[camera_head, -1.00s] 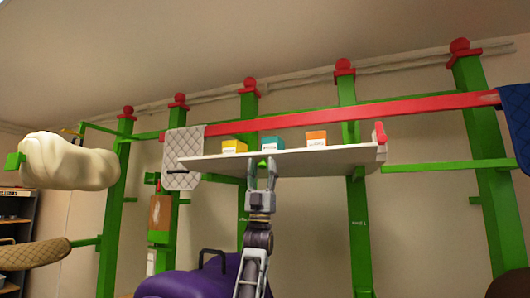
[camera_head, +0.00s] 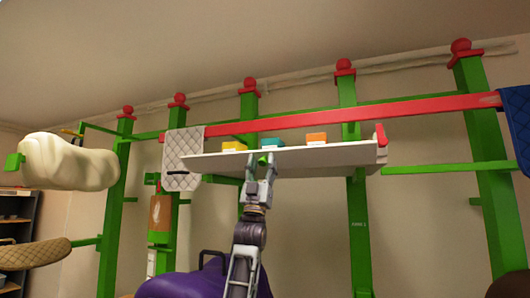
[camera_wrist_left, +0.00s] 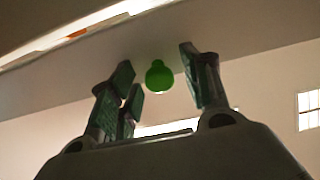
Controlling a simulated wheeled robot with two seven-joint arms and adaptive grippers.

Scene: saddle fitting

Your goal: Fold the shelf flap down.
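The shelf flap (camera_head: 325,157) is a white board that stands out roughly level beneath the red rail, seen from below. A yellow box (camera_head: 234,147), a teal box (camera_head: 273,144) and an orange box (camera_head: 316,139) rest on it. A small green knob (camera_head: 262,161) is on its underside, and it also shows in the left wrist view (camera_wrist_left: 159,77). My left gripper (camera_head: 261,159) is just below the flap, open. In the left wrist view its fingers (camera_wrist_left: 160,79) stand apart on either side of the knob; whether they touch it I cannot tell. My right gripper is out of view.
The red rail (camera_head: 420,106) runs behind the flap between green posts (camera_head: 359,225). A quilted pale pad (camera_head: 182,150) hangs at the flap's left end. A purple saddle-like thing (camera_head: 185,284) is below, and a cream padded roll (camera_head: 70,163) is at the left.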

